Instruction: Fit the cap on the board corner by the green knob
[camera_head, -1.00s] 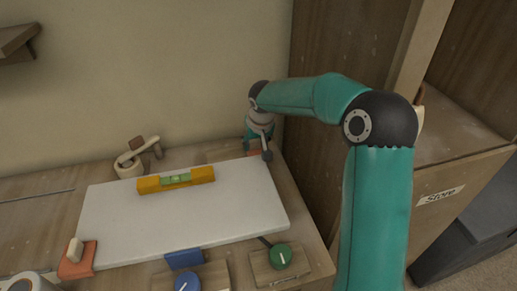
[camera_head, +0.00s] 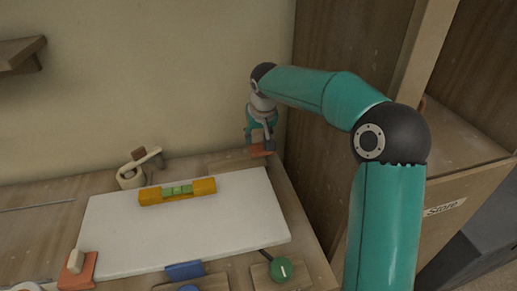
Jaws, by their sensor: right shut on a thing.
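My right gripper (camera_head: 261,141) is shut on a small orange-red cap (camera_head: 261,150). It holds the cap above the bench, just behind the far right corner of the white board (camera_head: 225,225). The cap appears apart from the board. The green knob (camera_head: 281,269) sits on a wooden block at the board's near right corner, with a dark lever beside it. That near right corner is bare of any cap. Another orange piece with a pale grip (camera_head: 76,272) sits at the board's near left corner. My left gripper is not in view.
A yellow spirit level (camera_head: 150,195) lies across the back of the board. A blue piece (camera_head: 185,270) is at its front edge, above a blue knob (camera_head: 188,288). A cabinet wall stands right of the bench.

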